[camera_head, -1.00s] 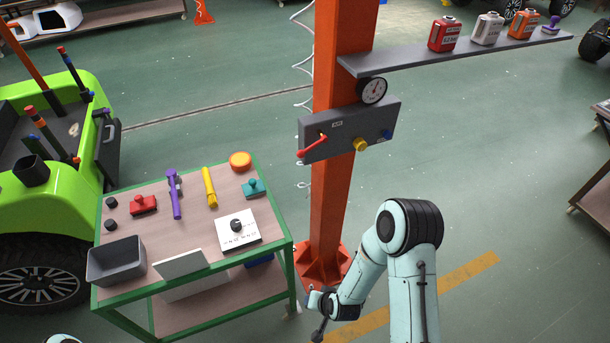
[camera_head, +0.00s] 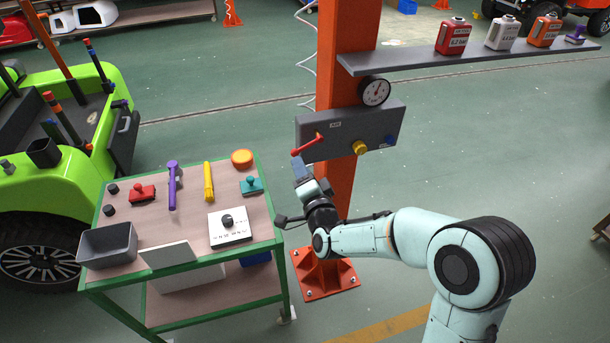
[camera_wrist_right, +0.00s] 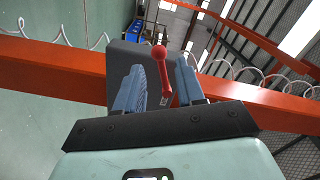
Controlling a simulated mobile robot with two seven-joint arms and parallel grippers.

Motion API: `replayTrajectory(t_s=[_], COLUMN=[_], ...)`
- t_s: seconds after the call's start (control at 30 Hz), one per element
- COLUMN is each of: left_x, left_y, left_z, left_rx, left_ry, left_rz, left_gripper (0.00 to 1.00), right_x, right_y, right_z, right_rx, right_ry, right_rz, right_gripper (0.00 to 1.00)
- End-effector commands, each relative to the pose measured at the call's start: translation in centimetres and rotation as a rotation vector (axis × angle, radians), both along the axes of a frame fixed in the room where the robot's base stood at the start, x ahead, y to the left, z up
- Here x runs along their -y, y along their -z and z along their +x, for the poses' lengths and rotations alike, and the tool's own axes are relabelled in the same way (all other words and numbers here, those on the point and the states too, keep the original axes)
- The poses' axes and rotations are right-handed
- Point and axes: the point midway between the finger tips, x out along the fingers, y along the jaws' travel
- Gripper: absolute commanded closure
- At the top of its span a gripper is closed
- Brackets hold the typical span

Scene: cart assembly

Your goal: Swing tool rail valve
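The valve's red lever (camera_head: 307,145) is on the left part of a grey panel (camera_head: 376,128), fixed to an orange post (camera_head: 344,50). It slants down to the left, with its knob at the lower left end. My right gripper (camera_head: 299,165) is just below the knob, fingers pointing up. In the right wrist view the gripper (camera_wrist_right: 160,78) is open, and the red lever (camera_wrist_right: 161,68) shows between its two blue fingers, with gaps on both sides. I cannot tell how deep the lever sits between them. My left gripper is not in view.
A gauge (camera_head: 375,91) sits above the panel, with yellow (camera_head: 360,148) and blue (camera_head: 391,140) knobs. A grey shelf (camera_head: 440,60) holding bottles reaches right from the post. A green-framed cart (camera_head: 186,270) with tools stands left of my right arm.

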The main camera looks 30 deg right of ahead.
Motion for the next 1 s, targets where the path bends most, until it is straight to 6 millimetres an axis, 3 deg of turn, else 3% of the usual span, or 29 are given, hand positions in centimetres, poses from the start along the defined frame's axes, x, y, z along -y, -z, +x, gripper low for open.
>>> replayTrajectory(t_s=[0.17, 0.53, 0.57, 0.63, 0.67, 0.83, 1.0], left_x=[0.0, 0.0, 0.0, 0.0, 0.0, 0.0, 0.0], left_y=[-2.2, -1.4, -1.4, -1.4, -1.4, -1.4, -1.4], left_z=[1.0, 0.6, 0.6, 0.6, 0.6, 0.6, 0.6], left_rx=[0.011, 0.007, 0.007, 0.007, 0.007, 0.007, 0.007], left_ry=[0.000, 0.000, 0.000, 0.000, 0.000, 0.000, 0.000], left_rz=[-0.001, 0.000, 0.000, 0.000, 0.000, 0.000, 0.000], left_gripper=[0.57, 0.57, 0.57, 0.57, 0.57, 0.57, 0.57], right_x=[0.7, 1.3, 1.3, 1.3, 1.3, 1.2, 0.9], right_y=[-0.4, 0.1, 0.1, 0.1, 0.1, -0.1, -1.5], right_z=[2.6, 5.2, 5.2, 5.2, 5.2, 5.2, 5.3], right_rx=[-0.001, -0.002, -0.002, -0.002, -0.003, 0.003, 0.046], right_ry=[0.001, -0.001, -0.001, 0.000, 0.000, -0.001, 0.001], right_rz=[-0.002, -0.001, -0.001, 0.000, -0.001, 0.019, 0.189], right_gripper=[0.62, 0.62, 0.65, 0.88, 0.93, 0.93, 0.93])
